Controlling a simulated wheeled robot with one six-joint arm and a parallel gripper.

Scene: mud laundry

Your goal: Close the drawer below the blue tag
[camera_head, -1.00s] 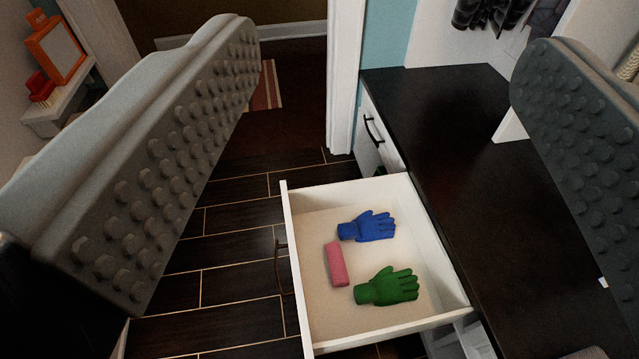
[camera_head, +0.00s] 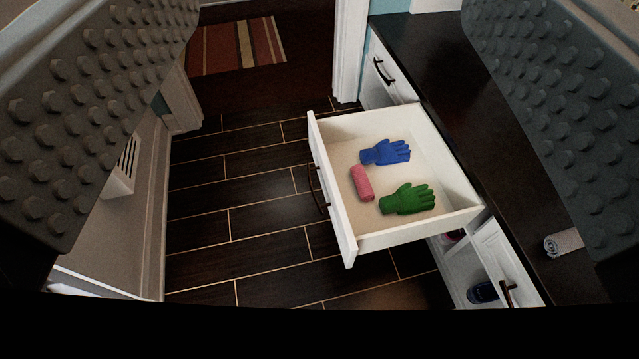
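An open white drawer (camera_head: 334,190) sticks out from under the dark countertop, at the right of centre. Its dark handle (camera_head: 318,189) is on the front panel, which faces left. Inside lie a blue glove (camera_head: 386,152), a green glove (camera_head: 408,199) and a pink rolled cloth (camera_head: 362,183). My gripper (camera_head: 330,110) is open, with one studded finger at the upper left and one at the upper right. Nothing is between the fingers; the drawer shows beyond them, apart from both. No blue tag is visible.
The dark countertop (camera_head: 465,100) runs along the right, with a rolled white cloth (camera_head: 563,243) on it. A closed drawer (camera_head: 386,75) and a lower cabinet with a handle flank the open drawer. The dark plank floor (camera_head: 240,200) left of the drawer is clear. A striped rug (camera_head: 236,46) lies behind.

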